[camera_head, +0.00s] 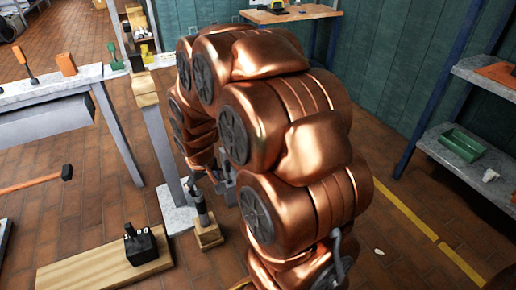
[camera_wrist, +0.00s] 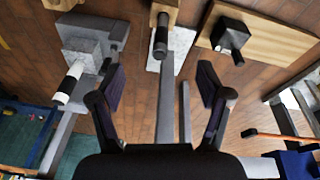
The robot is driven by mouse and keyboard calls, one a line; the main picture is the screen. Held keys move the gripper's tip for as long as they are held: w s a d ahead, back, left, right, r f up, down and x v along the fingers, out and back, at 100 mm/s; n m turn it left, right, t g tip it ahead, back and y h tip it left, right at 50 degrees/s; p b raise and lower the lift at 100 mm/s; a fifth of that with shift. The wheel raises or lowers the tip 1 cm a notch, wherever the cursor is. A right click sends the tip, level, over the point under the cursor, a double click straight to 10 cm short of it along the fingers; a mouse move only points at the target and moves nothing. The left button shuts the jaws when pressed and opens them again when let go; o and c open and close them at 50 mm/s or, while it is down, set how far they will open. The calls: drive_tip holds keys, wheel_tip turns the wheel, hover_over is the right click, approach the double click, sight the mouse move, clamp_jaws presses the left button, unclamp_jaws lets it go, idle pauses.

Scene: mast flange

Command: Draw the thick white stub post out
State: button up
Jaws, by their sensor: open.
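The thick white stub post (camera_wrist: 69,84) shows at the left of the wrist view, a short white cylinder sticking out from a pale grey block (camera_wrist: 84,52) on a metal mount. I cannot make out the post in the head view, where my copper arm covers much of the middle. My gripper (camera_wrist: 160,84) is open and empty, its two dark fingers wide apart. The post is outside the fingers, left of the left finger and apart from it. In the head view my gripper (camera_head: 217,180) is partly hidden behind my arm.
A dark upright handle (camera_wrist: 162,36) on a wooden block (camera_head: 208,236) stands ahead of the fingers. A grey bar (camera_wrist: 184,112) lies between the fingers in the picture. A black box (camera_head: 141,244) sits on a wooden board (camera_head: 85,275). A workbench (camera_head: 50,88) is at left, shelves (camera_head: 470,165) at right.

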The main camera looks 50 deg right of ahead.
drive_tip(key=w+d+f+m+t+h, duration=0.1)
drive_tip(key=w+d+f+t, duration=0.35)
drive_tip(key=w+d, duration=0.6)
drive_tip(key=w+d+f+t+h, duration=0.1)
drive_tip(key=w+d+f+t, duration=0.2)
drive_tip(key=w+d+f, duration=0.55)
drive_tip(key=s+d+f+m+t+h, duration=0.1)
drive_tip(key=s+d+f+t, duration=0.2)
drive_tip(key=d, duration=0.7)
drive_tip(key=s+d+f+m+t+h, duration=0.15)
drive_tip(key=d+f+t, duration=0.25)
drive_tip(key=d, duration=0.5)
drive_tip(key=b+x, duration=0.5)
drive_tip(key=x, duration=0.4)
drive_tip(key=shift+r+n, duration=0.2)
drive_tip(key=shift+n, duration=0.25)
drive_tip(key=shift+a, duration=0.1)
drive_tip(key=shift+c, duration=0.2)
